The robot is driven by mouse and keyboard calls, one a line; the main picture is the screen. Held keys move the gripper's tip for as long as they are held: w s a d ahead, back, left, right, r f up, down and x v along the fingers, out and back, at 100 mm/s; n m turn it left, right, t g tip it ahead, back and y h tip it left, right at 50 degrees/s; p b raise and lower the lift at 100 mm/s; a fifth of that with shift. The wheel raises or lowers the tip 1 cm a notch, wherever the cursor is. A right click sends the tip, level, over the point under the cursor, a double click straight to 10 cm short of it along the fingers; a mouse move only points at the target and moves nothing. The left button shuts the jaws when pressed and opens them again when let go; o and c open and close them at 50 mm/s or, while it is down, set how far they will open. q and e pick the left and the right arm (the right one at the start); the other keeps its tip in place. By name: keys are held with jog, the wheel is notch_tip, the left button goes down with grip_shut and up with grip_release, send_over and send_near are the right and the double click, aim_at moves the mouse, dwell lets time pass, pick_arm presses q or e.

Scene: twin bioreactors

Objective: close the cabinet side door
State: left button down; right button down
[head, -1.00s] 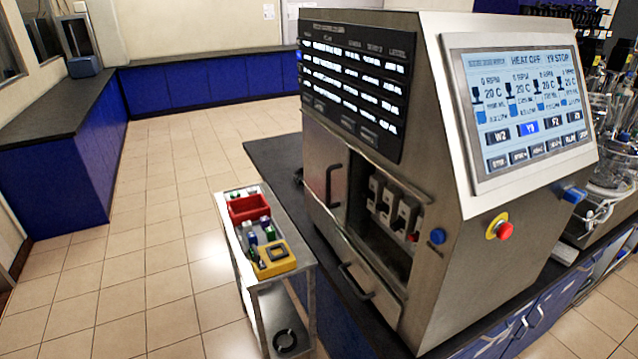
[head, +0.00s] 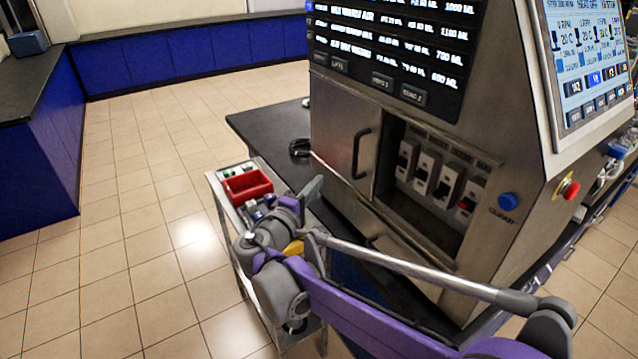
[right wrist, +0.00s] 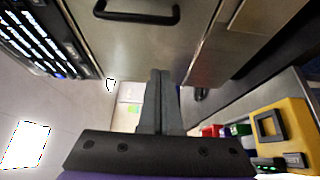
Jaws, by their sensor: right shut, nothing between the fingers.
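The steel cabinet (head: 480,110) stands on a dark bench in the head view. Its side door (head: 335,125), a steel panel with a black bar handle (head: 361,153), is at the left of the cabinet's side face. To its right the compartment (head: 435,185) is open and shows several switch modules. The right gripper (head: 314,188) is in front of the cabinet's side, below and left of the handle. In the right wrist view its fingers (right wrist: 160,90) are together and empty, apart from the handle (right wrist: 137,14) above them. The left gripper is not in view.
A narrow cart (head: 222,205) with a red bin (head: 247,185) stands left of the cabinet, partly behind my right arm. A yellow device (right wrist: 275,135) shows in the right wrist view. Tiled floor at left is clear.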

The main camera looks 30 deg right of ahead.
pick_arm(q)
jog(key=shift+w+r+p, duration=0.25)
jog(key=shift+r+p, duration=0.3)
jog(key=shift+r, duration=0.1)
pick_arm(e)
jog(key=w+d, duration=0.1)
jog(key=d, duration=0.7)
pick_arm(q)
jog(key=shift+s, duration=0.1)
